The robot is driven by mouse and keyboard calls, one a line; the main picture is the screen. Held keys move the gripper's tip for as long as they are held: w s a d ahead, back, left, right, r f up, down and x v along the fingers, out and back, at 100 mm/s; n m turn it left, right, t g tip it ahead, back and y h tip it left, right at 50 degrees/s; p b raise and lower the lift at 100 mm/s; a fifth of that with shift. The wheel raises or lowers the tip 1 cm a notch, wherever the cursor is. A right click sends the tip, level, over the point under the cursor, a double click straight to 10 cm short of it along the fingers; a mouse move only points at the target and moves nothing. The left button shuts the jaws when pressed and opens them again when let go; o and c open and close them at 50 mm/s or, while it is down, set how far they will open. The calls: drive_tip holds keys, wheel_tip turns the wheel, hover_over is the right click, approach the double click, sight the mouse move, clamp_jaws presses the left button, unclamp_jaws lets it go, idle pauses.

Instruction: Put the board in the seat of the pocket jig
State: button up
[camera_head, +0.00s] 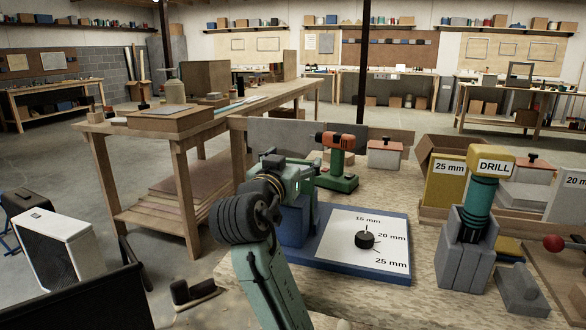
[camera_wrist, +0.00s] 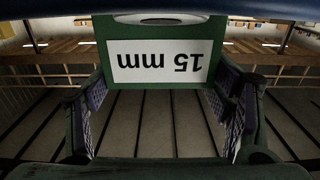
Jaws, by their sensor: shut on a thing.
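The pocket jig (camera_head: 395,268) is a blue base on the workbench, in the middle of the head view. A white plate marked 15, 20 and 25 mm with a black dial lies on it. A blue upright block (camera_head: 292,222) stands at its left end, partly covered by my arm. My gripper (camera_head: 298,178) is over that left end. In the wrist view a green board (camera_wrist: 103,65) with an upside-down white "15 mm" label sits between my two fingers, which are shut on it. The jig's seat is hidden in the head view, so I cannot tell how the board lies to it.
An orange and green drill (camera_head: 338,160) stands behind the jig. A drill holder (camera_head: 468,235) with a yellow "DRILL" tag stands to the right. A yellow "25 mm" board (camera_head: 445,185) and a pale one (camera_head: 568,195) stand at the back right. A grey block (camera_head: 520,290) lies front right.

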drive_tip(key=o, duration=1.6)
drive_tip(key=shift+r, duration=0.2)
drive_tip(key=b+v, duration=0.3)
drive_tip(key=v, duration=0.9)
